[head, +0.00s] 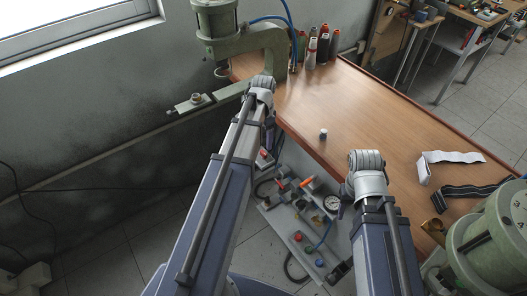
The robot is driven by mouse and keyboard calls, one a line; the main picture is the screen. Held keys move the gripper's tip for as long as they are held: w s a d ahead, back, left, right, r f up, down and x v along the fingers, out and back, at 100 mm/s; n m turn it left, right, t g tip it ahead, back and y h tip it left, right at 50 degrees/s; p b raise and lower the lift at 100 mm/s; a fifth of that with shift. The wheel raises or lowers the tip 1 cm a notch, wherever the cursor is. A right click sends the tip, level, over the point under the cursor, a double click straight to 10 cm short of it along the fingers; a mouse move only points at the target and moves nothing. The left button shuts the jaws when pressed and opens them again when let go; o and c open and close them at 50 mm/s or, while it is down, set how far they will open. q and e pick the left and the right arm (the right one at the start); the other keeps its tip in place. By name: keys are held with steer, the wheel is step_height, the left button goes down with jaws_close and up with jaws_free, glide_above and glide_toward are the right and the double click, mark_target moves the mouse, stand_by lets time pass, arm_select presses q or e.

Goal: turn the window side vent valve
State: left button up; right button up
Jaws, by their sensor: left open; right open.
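A grey valve panel (278,222) stands low between my two arms, beside the table's near edge. It carries an orange lever (306,181), a round white gauge (332,203), a red knob (297,236) and several small fittings. A red-topped fitting (264,153) shows at its upper end, close to my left arm. I cannot tell which of these is the window side vent valve. My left arm reaches up the left side of the panel and my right arm lies to its right. No fingers of either gripper can be made out; the arm links hide them.
A wooden table (360,110) fills the right. It bears a small dark cylinder (323,134), several thread cones (311,52), a white strap (450,157) and a black strap (478,190). Green presses stand at upper left (216,20) and lower right (490,240). A window (60,25) is upper left.

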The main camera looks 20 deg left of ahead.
mark_target(264, 153)
arm_select(q)
step_height(264, 153, down, 7)
steer(key=b, duration=0.6)
steer(key=shift+b, duration=0.3)
jaws_close()
